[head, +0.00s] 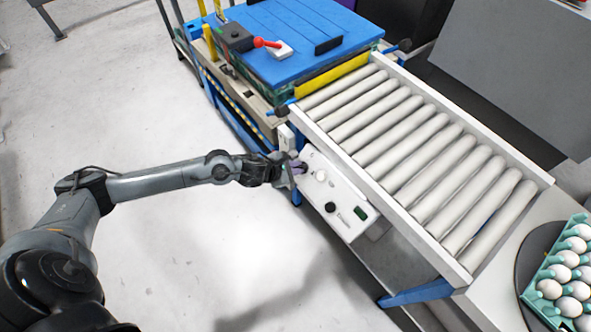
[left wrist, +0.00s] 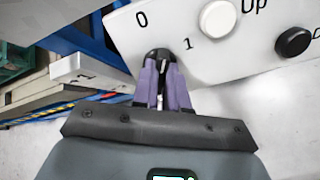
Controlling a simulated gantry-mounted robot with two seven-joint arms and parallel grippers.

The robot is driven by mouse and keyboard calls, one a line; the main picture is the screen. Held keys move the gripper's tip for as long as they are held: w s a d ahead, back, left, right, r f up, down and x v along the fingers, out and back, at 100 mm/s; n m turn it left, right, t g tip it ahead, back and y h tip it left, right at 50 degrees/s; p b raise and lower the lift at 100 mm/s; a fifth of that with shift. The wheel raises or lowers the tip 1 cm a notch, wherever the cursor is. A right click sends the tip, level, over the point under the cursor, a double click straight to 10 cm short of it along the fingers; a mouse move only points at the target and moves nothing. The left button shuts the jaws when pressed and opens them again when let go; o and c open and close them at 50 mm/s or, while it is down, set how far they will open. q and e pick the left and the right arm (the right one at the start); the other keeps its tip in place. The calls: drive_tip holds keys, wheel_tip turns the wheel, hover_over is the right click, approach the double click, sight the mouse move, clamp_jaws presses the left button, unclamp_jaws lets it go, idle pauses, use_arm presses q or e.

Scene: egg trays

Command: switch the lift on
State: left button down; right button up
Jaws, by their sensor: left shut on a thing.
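The white control panel (head: 345,208) is fixed to the near side of the roller conveyor. In the left wrist view the panel (left wrist: 190,72) shows a black rotary switch (left wrist: 158,52) between the marks 0 and 1. My left gripper (head: 298,168) is at the panel's left end. In the left wrist view, its purple fingers (left wrist: 161,75) are closed on the black switch. The fingers hide most of the switch, so I cannot tell which mark it points to. My right gripper is not in view.
A white button (left wrist: 217,19) marked Up and a black button (left wrist: 293,42) sit right of the switch. The roller conveyor (head: 415,150) lies behind the panel. A blue-topped lift (head: 290,40) stands at its far end. An egg tray (head: 537,290) is at right. Floor at left is clear.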

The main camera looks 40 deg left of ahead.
use_arm(q)
drive_tip(key=shift+f+m+b, duration=0.1)
drive_tip(key=shift+m+b, duration=2.4)
drive_tip(key=shift+b, duration=0.4)
drive_tip(key=shift+m+b, duration=0.9)
drive_tip(key=shift+b, duration=0.3)
drive_tip(key=shift+m+b, duration=2)
drive_tip(key=shift+b, duration=0.5)
drive_tip(key=shift+m+b, duration=0.6)
drive_tip(key=shift+b, duration=0.45)
drive_tip(key=c, duration=1.1)
unclamp_jaws()
drive_tip(key=p+v, duration=0.2)
drive_tip(key=v, duration=0.7)
